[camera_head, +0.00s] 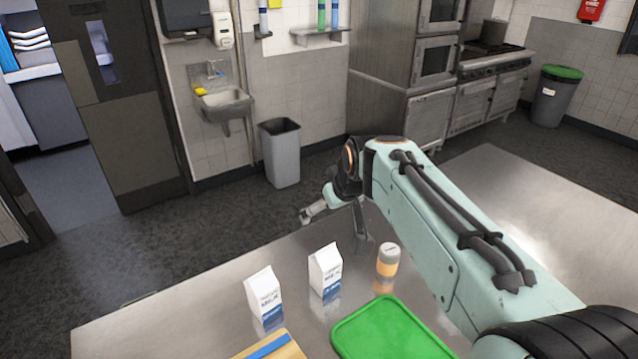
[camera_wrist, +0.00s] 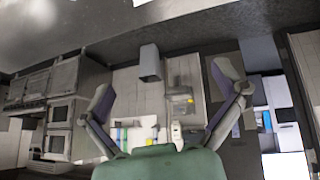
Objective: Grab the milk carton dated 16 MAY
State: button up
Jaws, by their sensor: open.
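Two white milk cartons with blue lower bands stand upright on the steel table (camera_head: 190,318) in the head view. The left carton (camera_head: 264,292) is nearer the front edge of the view, and the right carton (camera_head: 325,270) stands a little farther back. I cannot read a date on either one. My gripper (camera_head: 335,228) is behind the right carton, apart from both cartons. Its fingers are spread with nothing between them in the wrist view (camera_wrist: 165,85). No carton can be made out clearly in the wrist view.
A small orange-and-white container (camera_head: 388,259) stands right of the right carton. A green board or tray (camera_head: 392,332) lies in front of it. A tan item with a blue stripe (camera_head: 270,348) lies at the bottom edge. A grey bin (camera_head: 281,155) stands on the floor beyond the table.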

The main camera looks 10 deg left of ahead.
jog(key=w+a+f+n+g, duration=0.2)
jog(key=a+f, duration=0.7)
jog(key=g, duration=0.1)
send_over(261, 276)
jog(key=s+d, duration=0.1)
jog(key=d, duration=0.1)
jog(key=f, duration=0.7)
jog(key=shift+s+a+f, duration=0.1)
jog(key=shift+s+f, duration=0.1)
jog(key=shift+f, duration=0.15)
jog(key=x, duration=0.5)
jog(key=shift+s+a, duration=0.1)
jog(key=shift+s, duration=0.05)
jog(key=shift+w+a+f, duration=0.2)
jog(key=shift+f, duration=0.4)
jog(key=c, duration=1.4)
